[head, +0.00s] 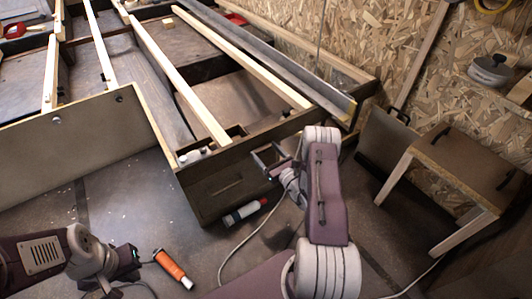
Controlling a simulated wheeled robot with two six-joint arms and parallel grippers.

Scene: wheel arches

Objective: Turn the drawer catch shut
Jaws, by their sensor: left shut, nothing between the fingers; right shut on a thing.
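A dark wooden drawer unit (222,192) stands at the near end of the timber frame, with a thin slot line on its front. My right gripper (268,160) is at the unit's upper right edge, its arm coming up from the bottom of the head view. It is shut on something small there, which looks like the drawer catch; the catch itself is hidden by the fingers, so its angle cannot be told. My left gripper (134,268) is low at the left, shut and empty, above the floor and beside an orange tube.
The orange tube (173,268) lies on the floor near my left gripper. A pale panel (75,140) stands at left, a small wooden table (465,168) at right. A cable crosses the floor.

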